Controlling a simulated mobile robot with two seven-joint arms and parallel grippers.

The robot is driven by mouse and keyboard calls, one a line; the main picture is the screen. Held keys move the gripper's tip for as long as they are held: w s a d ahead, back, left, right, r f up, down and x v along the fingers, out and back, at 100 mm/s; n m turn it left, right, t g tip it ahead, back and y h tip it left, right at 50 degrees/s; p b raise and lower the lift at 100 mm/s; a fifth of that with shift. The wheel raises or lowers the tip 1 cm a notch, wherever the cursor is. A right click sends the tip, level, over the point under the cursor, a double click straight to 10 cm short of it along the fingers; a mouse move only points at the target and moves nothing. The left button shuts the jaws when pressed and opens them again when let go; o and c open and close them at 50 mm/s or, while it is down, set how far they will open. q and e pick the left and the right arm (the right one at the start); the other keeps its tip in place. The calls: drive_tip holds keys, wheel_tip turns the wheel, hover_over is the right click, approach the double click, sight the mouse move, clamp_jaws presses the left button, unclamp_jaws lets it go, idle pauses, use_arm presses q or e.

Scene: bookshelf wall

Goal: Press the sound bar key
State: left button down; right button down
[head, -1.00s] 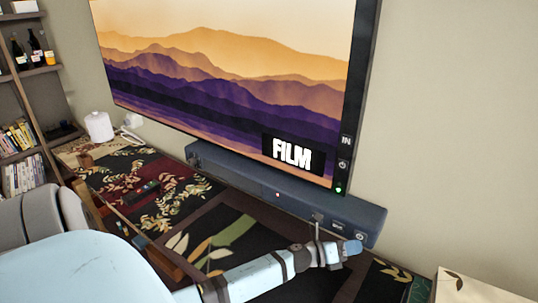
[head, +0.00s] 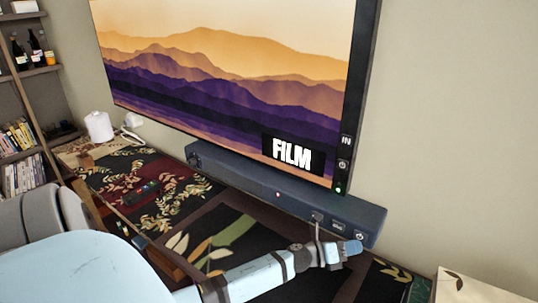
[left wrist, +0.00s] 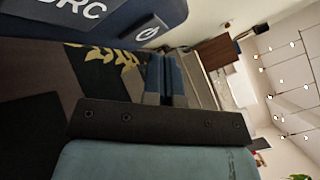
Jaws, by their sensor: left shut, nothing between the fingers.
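The dark blue sound bar (head: 270,189) lies below the screen, with a small red light on its front. Near its right end are a key marked SRC (head: 338,227) and a key with a power sign (head: 360,236). In the left wrist view the SRC key (left wrist: 90,10) and the power key (left wrist: 148,33) show large at the upper left. My left gripper (head: 354,247) is shut and empty, just in front of and below the bar's right end. Its blue fingertips (left wrist: 166,62) sit beside the power key; I cannot tell whether they touch the bar. My right gripper is not seen.
A large screen (head: 230,80) labelled FILM hangs above the bar, with its own keys and a green light on its right edge. A patterned surface (head: 245,232) lies under the bar. A remote (head: 140,192) and a white canister (head: 99,126) are to the left.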

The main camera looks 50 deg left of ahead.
use_arm(q)
drive_tip(key=shift+w, duration=0.1)
idle(0.5)
drive_tip(key=shift+w+a, duration=0.1)
drive_tip(key=shift+w, duration=0.25)
drive_tip(key=shift+w+b, duration=0.2)
drive_tip(key=shift+b, duration=0.15)
drive_tip(key=shift+s, duration=0.1)
idle(0.4)
drive_tip(key=shift+s, duration=0.55)
drive_tip(key=shift+s, duration=0.1)
drive_tip(key=shift+s+d+p, duration=0.2)
drive_tip(key=shift+s+d, duration=0.1)
drive_tip(key=shift+s, duration=0.65)
drive_tip(key=shift+s+d+p, duration=0.2)
drive_tip(key=shift+s+d, duration=0.05)
drive_tip(key=shift+s, duration=0.65)
drive_tip(key=shift+s+d+p, duration=0.2)
drive_tip(key=shift+s+d, duration=0.1)
drive_tip(key=shift+s, duration=0.65)
